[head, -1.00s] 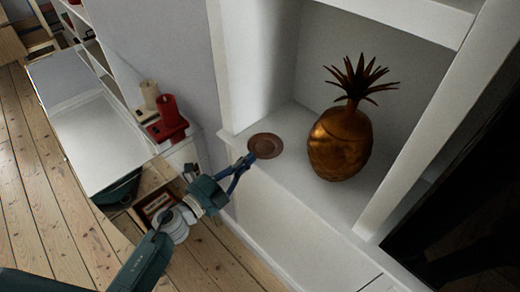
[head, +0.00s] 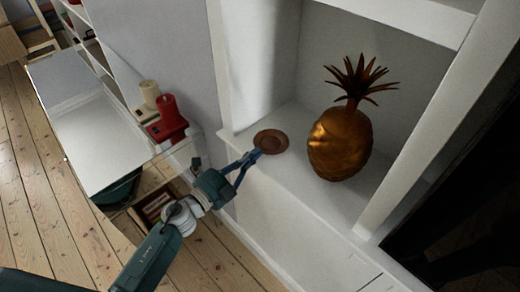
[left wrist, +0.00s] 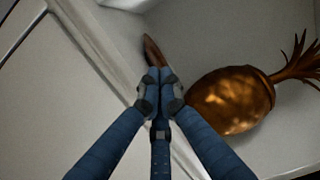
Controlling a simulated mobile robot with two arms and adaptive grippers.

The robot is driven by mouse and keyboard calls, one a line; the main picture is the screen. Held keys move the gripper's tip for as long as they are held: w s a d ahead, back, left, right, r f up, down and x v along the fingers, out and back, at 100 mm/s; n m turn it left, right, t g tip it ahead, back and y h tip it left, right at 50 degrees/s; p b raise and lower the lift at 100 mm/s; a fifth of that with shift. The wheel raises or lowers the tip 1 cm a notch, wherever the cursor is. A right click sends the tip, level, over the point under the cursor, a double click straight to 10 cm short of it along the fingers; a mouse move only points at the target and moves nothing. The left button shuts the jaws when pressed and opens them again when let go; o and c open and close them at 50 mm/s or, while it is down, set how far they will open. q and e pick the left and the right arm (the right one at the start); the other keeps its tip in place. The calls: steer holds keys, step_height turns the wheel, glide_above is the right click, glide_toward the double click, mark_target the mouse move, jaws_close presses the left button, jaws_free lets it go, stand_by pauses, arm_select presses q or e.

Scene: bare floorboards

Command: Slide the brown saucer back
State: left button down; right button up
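The brown saucer (head: 271,141) lies flat on the white shelf (head: 300,113), near its front edge and left end. My left gripper (head: 255,154) is at the saucer's near rim, its fingertips at or very close to it. In the left wrist view the fingertips (left wrist: 160,75) are together, and part of the saucer (left wrist: 152,50) shows just beyond them. The fingers hide the rest of it there. I cannot tell for sure whether they touch the rim. My right gripper is in neither view.
A golden pineapple ornament (head: 340,142) stands on the shelf right of the saucer, also in the left wrist view (left wrist: 232,100). White side walls bound the niche. Bare shelf lies behind the saucer. Red and cream candles (head: 167,110) stand at left, outside the niche.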

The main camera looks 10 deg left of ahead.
arm_select(q)
steer(key=shift+x, duration=1.85)
steer(key=v, duration=1.3)
